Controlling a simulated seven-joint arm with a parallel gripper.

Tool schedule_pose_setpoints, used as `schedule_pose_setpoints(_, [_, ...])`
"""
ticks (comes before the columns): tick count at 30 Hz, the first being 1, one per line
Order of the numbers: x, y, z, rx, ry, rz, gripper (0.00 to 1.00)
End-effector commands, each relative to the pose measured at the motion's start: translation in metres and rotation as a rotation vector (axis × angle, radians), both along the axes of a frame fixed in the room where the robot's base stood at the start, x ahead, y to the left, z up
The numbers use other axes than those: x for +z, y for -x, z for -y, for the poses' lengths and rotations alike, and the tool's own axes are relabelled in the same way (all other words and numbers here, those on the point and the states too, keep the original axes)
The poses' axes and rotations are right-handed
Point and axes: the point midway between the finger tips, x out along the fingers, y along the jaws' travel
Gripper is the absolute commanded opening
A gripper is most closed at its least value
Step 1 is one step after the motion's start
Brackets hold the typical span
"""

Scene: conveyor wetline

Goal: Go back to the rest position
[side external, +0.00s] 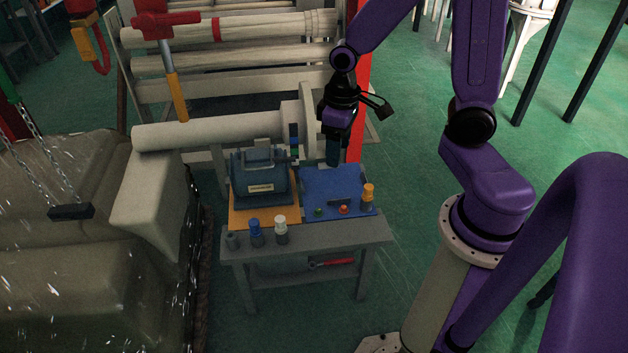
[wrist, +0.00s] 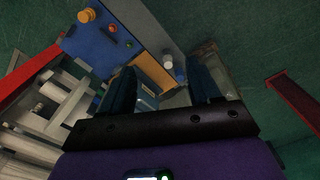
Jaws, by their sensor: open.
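My purple arm reaches over a small grey bench (side external: 300,243). My gripper (side external: 333,161) points down above the back of the blue panel (side external: 327,186), near its far edge. In the wrist view the two dark fingers stand apart with nothing held between them (wrist: 163,74). I cannot tell the exact height of the fingertips above the panel.
A blue-grey machine box (side external: 261,178) stands on an orange mat (side external: 240,216), left of the gripper. An orange knob (side external: 368,191) and small buttons sit on the panel. Blue-capped (side external: 255,232) and white-capped (side external: 281,229) pieces stand at the bench front. A red post (side external: 359,100) rises behind.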

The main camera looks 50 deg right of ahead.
Motion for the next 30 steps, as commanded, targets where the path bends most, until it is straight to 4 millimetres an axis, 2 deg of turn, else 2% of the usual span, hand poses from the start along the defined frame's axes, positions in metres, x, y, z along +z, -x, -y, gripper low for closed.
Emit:
schedule_pose_setpoints(3, [0.015, 0.023, -0.023, 0.146, -0.002, 0.007, 0.62])
schedule_pose_setpoints(9, [0.037, 0.067, -0.049, 0.381, -0.005, 0.01, 0.62])
schedule_pose_setpoints(18, [0.061, 0.135, -0.064, 0.704, -0.009, 0.012, 0.62])
schedule_pose_setpoints(24, [0.068, 0.156, -0.063, 0.808, -0.009, 0.011, 0.62])
schedule_pose_setpoints(30, [0.069, 0.159, -0.063, 0.822, -0.008, 0.011, 0.62])
